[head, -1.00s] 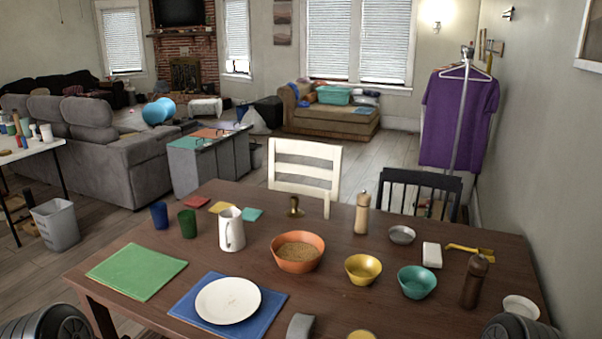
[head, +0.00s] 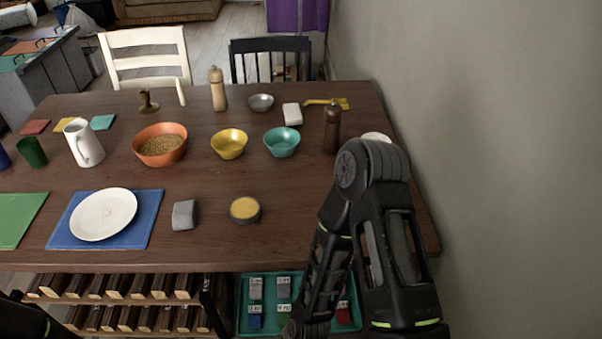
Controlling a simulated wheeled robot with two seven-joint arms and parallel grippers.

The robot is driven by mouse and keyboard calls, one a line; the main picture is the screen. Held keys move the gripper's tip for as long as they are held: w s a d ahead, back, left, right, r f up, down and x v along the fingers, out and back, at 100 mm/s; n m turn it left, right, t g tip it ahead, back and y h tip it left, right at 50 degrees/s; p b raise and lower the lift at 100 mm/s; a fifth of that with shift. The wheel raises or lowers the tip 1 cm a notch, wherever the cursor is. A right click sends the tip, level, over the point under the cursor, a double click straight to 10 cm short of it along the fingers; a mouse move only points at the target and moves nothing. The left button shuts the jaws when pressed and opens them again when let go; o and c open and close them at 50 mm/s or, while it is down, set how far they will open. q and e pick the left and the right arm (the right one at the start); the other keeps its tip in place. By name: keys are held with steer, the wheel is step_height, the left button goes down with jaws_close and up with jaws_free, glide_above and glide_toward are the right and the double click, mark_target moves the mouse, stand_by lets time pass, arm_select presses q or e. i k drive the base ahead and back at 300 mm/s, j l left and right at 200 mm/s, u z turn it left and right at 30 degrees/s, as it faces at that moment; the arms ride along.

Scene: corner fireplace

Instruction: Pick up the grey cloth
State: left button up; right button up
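A small grey folded piece that looks like the grey cloth (head: 185,214) lies on the dark wooden table (head: 200,182) near its front edge. It sits between the blue mat with the white plate and a round yellow-topped tin, touching neither. My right arm rises at the right, bends at its elbow above the table's right end and runs down in front of the table edge. Its gripper is below the picture. Only a dark piece of my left arm shows at the bottom left corner; its gripper is out of view.
The blue mat (head: 151,222) bears a white plate (head: 104,214). The yellow-topped tin (head: 245,210) stands right of the cloth. Bowls (head: 229,146) and a pepper mill (head: 332,128) stand farther back. A teal tray (head: 240,318) sits below the table. A wall closes the right side.

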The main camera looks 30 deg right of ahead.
mark_target(184, 213)
steer(key=i+j+u, duration=0.15)
steer(key=j, duration=0.3)
steer(key=j+u, duration=0.15)
steer(key=j, duration=0.25)
steer(key=i+j+u, duration=0.2)
steer(key=j, duration=0.2)
